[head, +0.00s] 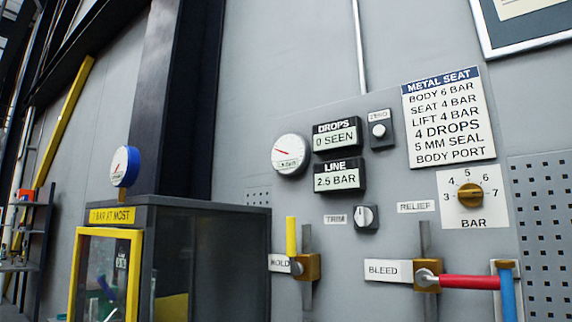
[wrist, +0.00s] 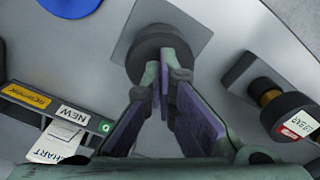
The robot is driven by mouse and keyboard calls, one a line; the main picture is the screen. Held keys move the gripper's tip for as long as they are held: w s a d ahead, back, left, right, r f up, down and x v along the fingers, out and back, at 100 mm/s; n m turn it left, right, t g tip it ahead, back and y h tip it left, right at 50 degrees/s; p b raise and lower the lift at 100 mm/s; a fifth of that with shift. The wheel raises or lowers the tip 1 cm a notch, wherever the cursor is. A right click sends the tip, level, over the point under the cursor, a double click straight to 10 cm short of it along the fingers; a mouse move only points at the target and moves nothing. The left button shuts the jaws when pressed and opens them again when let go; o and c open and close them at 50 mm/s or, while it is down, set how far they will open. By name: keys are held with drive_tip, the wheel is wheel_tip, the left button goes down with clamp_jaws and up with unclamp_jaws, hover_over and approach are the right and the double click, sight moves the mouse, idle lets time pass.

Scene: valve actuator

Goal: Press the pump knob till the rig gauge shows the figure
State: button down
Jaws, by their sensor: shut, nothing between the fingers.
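In the wrist view a dark round knob (wrist: 158,48) sits on a grey square plate; no label on it is readable. My gripper (wrist: 164,80) is shut and empty, its fingertips at the knob's near side; I cannot tell whether they touch. My gripper does not show in the head view. There, a blue-rimmed gauge (head: 125,166) stands on the cabinet marked 7 BAR AT MOST, and a white gauge (head: 291,155) hangs on the wall. Their figures are too small to read. The LINE display (head: 339,178) reads 2.5 BAR.
A METAL SEAT sign (head: 448,118) lists BODY 6 BAR and SEAT 4 BAR. In the wrist view another dark knob (wrist: 287,115) with a red label stands right of my gripper.

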drive_tip(key=shift+r+p, duration=2.7)
drive_tip(key=shift+r, duration=0.55)
drive_tip(key=shift+f, duration=0.2)
drive_tip(key=shift+f+b, duration=2.55)
drive_tip(key=shift+f, duration=0.9)
drive_tip(key=shift+r+p, duration=3)
drive_tip(key=shift+r, duration=0.6)
drive_tip(key=shift+r+p, duration=0.85)
drive_tip(key=shift+r, duration=1.65)
